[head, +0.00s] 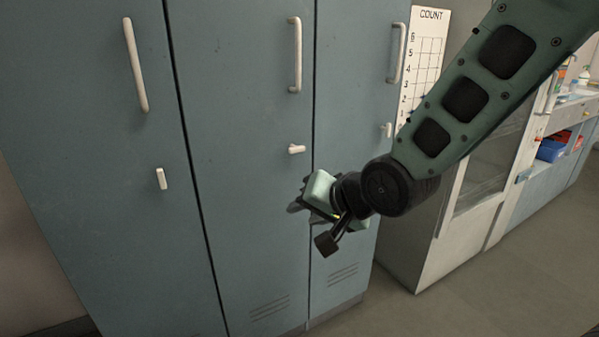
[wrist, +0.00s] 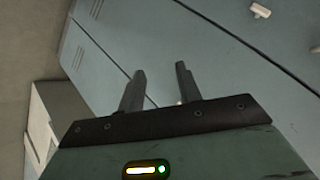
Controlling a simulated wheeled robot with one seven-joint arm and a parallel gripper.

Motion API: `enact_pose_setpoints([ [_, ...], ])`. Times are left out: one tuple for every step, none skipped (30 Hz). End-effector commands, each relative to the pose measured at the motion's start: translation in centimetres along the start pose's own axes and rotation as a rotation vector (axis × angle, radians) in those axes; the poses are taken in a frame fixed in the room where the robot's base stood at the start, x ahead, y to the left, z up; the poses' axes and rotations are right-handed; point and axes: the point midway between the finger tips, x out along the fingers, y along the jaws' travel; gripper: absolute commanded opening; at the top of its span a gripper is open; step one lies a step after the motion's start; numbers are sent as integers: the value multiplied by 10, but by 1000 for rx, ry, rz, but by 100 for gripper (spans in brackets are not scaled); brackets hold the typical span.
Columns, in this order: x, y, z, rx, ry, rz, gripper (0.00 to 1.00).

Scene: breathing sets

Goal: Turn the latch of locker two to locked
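Three blue-grey locker doors stand side by side in the head view; I see no numbers on them. The middle door (head: 245,90), taken as locker two, has a small white latch (head: 296,149) lying roughly horizontal below its handle. The left door's latch (head: 161,179) stands upright. The right door's latch (head: 387,130) shows near my arm and looks upright. My gripper (head: 299,195) is below the middle latch, apart from it, near the seam with the right door. In the wrist view its two fingers (wrist: 160,68) are spread with nothing held. A white latch (wrist: 260,11) shows at upper right there.
Long white handles (head: 295,55) stick out above the latches. A count chart (head: 424,60) hangs on the locker's right side. A pale glass-fronted cabinet (head: 485,180) and a counter stand further right. The floor (head: 470,300) in front is clear.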

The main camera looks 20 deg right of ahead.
Motion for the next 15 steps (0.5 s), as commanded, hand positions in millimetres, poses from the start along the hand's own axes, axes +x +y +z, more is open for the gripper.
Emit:
enact_pose_setpoints([
  [20, 17, -11, 103, 70, -47, 35],
  [25, 20, -21, 166, 113, -85, 35],
  [31, 26, -34, 248, 167, -138, 35],
  [34, 29, -44, 307, 204, -180, 35],
  [37, 33, -53, 362, 239, -222, 35],
  [39, 38, -65, 432, 282, -279, 35],
  [39, 42, -73, 481, 310, -320, 35],
  [39, 46, -80, 523, 333, -359, 35],
  [38, 50, -89, 575, 362, -409, 35],
  [37, 53, -94, 608, 379, -444, 35],
  [36, 55, -99, 637, 394, -473, 35],
  [34, 58, -105, 668, 410, -510, 35],
  [32, 59, -108, 688, 419, -532, 35],
  [31, 60, -111, 703, 426, -550, 35],
  [30, 61, -114, 718, 432, -569, 35],
])
